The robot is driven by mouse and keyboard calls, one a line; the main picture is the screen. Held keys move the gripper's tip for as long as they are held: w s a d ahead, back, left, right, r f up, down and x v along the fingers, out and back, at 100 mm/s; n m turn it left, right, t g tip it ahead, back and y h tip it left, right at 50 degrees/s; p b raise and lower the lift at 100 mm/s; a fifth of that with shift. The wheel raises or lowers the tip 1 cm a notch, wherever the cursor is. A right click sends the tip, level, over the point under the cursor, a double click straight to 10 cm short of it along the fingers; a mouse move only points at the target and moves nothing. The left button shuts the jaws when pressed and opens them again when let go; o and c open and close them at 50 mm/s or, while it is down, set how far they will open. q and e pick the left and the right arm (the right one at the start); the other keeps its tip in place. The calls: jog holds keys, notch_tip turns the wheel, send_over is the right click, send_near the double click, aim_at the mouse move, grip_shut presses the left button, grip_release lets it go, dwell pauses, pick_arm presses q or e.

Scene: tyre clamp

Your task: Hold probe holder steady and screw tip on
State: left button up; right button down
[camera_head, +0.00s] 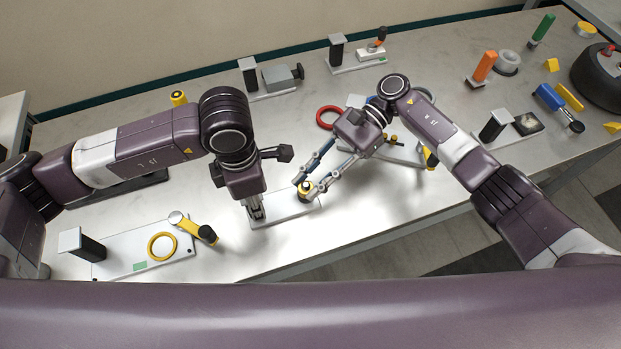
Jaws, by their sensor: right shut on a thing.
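A small white base plate (286,213) lies near the front edge of the table. My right gripper (305,187) is shut on a small yellow and black piece (305,194) at the plate's right end. Whether this piece is the probe holder or the tip I cannot tell. My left gripper (256,212) points down over the plate's left end, a little left of the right gripper. Its fingers show almost edge-on, so its opening and anything between them are hidden. I cannot make out a separate probe tip.
A white board with a yellow ring (162,246) and a yellow-black lever (194,228) lies at the front left. A red ring (328,117) lies behind my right gripper. Orange (485,66) and green (543,27) handles stand at the back right.

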jog(key=shift+s+m+t+y, duration=0.1)
jog(key=shift+m+t+y, duration=0.3)
jog(key=shift+m+t, duration=0.15)
jog(key=c, duration=1.5)
grip_release()
jog(key=shift+c, duration=0.2)
jog(key=v, duration=1.2)
jog(key=shift+f, duration=0.1)
pick_arm(q)
jog(key=o, duration=1.2)
jog(key=shift+c, duration=0.2)
